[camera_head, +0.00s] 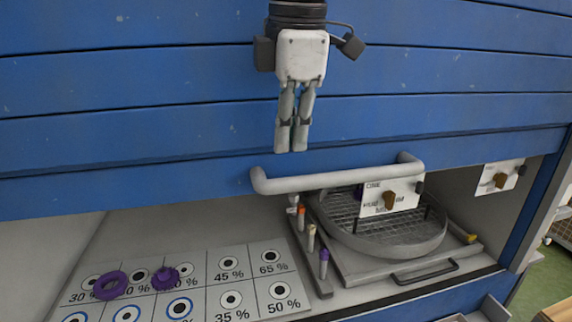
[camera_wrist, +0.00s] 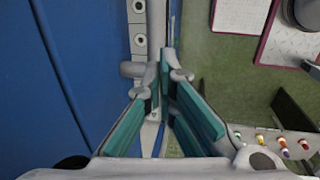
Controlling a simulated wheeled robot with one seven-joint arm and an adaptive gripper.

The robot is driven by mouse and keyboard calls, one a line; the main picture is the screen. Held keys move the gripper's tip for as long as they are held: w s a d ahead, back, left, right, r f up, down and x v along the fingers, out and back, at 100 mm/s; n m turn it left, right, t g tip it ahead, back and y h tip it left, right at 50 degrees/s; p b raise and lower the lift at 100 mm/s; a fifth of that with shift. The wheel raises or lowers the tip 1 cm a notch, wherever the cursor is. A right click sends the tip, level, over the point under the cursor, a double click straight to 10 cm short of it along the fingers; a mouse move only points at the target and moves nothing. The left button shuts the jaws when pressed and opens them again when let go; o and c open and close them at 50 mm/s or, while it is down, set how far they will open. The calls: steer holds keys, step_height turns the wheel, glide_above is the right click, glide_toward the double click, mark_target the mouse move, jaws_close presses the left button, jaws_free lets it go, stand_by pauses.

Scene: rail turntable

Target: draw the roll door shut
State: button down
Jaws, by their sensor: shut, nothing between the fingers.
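The roll door (camera_head: 150,120) is made of blue horizontal slats and is partly lowered, with an open gap below its bottom edge. A light grey bar handle (camera_head: 335,181) is fixed along its lower edge. My gripper (camera_head: 291,151) points down in front of the slats, just above the handle's left half, fingers together and empty. In the head view its tips appear apart from the bar. In the wrist view my gripper's fingers (camera_wrist: 165,70) converge beside the blue door (camera_wrist: 75,60); I cannot clearly tell the handle there.
A label card (camera_head: 392,196) shows behind the handle. Green floor (camera_head: 556,262) is at the right.

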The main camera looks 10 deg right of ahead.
mark_target(287, 182)
steer(key=f, duration=0.2)
steer(key=w+f, duration=0.1)
steer(key=f, duration=0.2)
steer(key=shift+w+f, duration=0.1)
steer(key=shift+f, duration=0.2)
steer(key=shift+f, duration=0.1)
